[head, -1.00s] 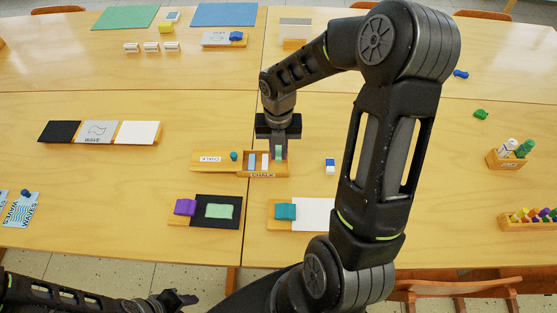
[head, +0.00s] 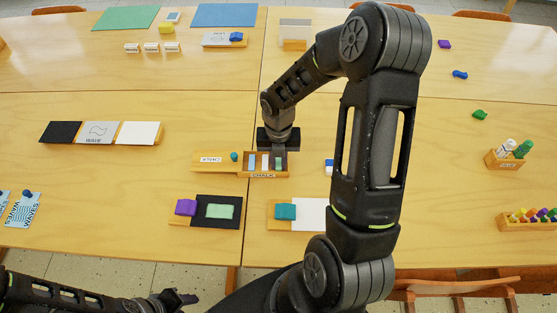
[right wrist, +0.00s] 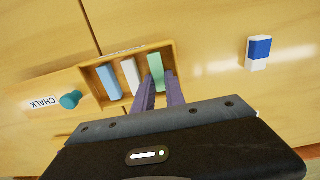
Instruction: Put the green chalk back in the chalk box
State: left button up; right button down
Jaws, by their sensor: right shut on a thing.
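The open wooden chalk box (head: 265,177) stands mid-table with CHALK on its front. A blue chalk (right wrist: 109,82) and a white chalk (right wrist: 130,77) lie in its left and middle slots. The green chalk (head: 279,163) is in the right slot; it also shows in the right wrist view (right wrist: 156,66). My right gripper (head: 279,152) is over that slot, its fingers shut on the near end of the green chalk. Whether the chalk touches the box floor is hidden. My left gripper (head: 180,299) is at the bottom left, far from the box; its jaws are unclear.
The CHALK lid (head: 212,159) with a teal knob (head: 234,156) lies just left of the box. A blue-and-white eraser (right wrist: 259,52) lies to the right. Boards with a purple block (head: 186,207) and a teal block (head: 286,212) lie in front.

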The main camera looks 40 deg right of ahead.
aim_at(279, 165)
jog(key=shift+f, duration=0.25)
jog(key=c, duration=1.4)
grip_release()
jog(key=shift+b, duration=0.35)
notch_tip(279, 165, up, 8)
